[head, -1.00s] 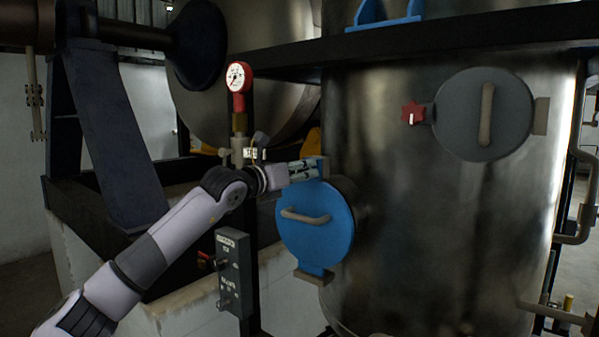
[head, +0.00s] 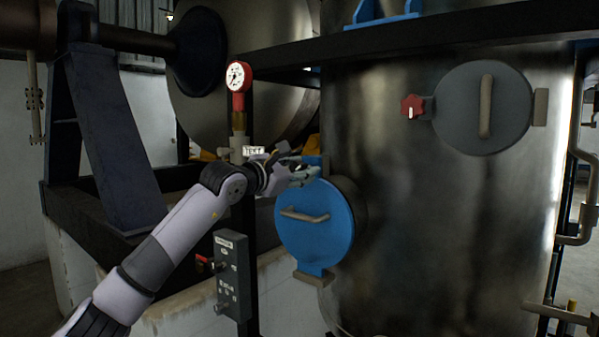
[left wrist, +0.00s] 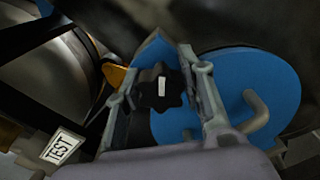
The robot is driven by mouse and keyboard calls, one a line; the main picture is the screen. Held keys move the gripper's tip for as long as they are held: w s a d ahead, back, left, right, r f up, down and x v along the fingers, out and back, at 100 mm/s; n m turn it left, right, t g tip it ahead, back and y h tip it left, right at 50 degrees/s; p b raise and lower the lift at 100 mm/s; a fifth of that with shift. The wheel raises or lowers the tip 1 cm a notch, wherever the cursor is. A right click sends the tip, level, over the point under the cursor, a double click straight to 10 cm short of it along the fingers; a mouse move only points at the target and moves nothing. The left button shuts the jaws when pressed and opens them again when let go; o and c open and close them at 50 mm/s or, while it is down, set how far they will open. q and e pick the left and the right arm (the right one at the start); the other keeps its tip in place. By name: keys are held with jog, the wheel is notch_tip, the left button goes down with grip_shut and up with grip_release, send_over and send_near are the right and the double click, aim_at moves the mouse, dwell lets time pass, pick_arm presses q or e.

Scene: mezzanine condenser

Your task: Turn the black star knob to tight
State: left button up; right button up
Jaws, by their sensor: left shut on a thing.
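The black star knob (left wrist: 160,88) shows in the left wrist view with a white mark on its face, beside the blue round door (left wrist: 243,95). My left gripper (left wrist: 158,78) is shut on the knob, with one finger on each side of it. In the head view the left gripper (head: 308,172) is at the top edge of the blue door (head: 313,235) and hides the knob. The door lies flat against its port on the steel vessel. My right gripper is in neither view.
A red star knob (head: 411,106) sits beside a grey round door (head: 482,107) at the upper right. A red pressure gauge (head: 238,78) and a TEST tag (head: 253,150) are close to my left wrist. A switch box (head: 232,275) stands below the arm.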

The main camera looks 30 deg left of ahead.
pick_arm(q)
jog(key=m, duration=0.3)
jog(key=shift+m, duration=0.4)
jog(key=m, duration=0.3)
jog(key=shift+f, duration=0.1)
jog(key=m+p, duration=0.1)
jog(key=m, duration=0.6)
jog(key=shift+d+f, duration=0.1)
jog(key=shift+f, duration=0.05)
jog(key=m+p, duration=0.1)
jog(key=m, duration=0.5)
jog(key=shift+f+p, duration=0.1)
jog(key=shift+p, duration=0.3)
jog(key=m+p, duration=0.2)
jog(key=m, duration=0.4)
jog(key=shift+f, duration=0.15)
jog(key=shift+a+m, duration=0.2)
jog(key=shift+m, duration=0.2)
jog(key=o, duration=1.2)
jog(key=shift+c, duration=0.2)
